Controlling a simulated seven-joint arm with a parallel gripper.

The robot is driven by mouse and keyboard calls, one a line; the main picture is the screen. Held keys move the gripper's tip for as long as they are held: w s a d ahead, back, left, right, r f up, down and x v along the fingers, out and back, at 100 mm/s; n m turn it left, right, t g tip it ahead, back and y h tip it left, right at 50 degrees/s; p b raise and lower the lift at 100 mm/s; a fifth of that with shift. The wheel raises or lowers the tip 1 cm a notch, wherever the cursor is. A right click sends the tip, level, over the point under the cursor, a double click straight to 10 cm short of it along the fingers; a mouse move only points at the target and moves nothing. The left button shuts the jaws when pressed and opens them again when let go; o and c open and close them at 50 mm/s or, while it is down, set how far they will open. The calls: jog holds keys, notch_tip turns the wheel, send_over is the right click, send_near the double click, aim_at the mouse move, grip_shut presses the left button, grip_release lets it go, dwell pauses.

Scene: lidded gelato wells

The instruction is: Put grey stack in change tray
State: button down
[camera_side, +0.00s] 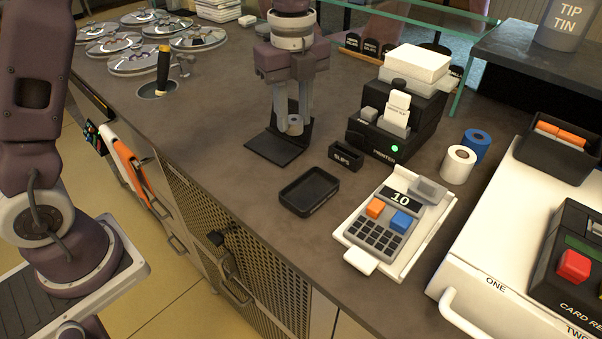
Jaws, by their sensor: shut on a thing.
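My gripper (293,116) points down over the counter, above a black L-shaped stand (272,148). Its fingers are shut on a small grey cylindrical stack (295,125), held between the fingertips in front of the stand's upright back. I cannot tell whether the stack touches the stand's base. A small black open tray (309,192), which looks like the change tray, lies on the counter to the front right of the gripper. It looks empty.
A small black box marked SLIPS (345,156) and a black printer (397,128) stand right of the gripper. A keypad register (393,222), white roll (458,164) and blue roll (476,146) are further right. Lidded wells (147,59) are at back left. The counter between stand and tray is clear.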

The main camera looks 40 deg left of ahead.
send_near(309, 193)
notch_tip(309, 193, down, 6)
dwell(0.3)
jog(key=c, duration=1.1)
grip_release()
jog(key=shift+f, duration=0.15)
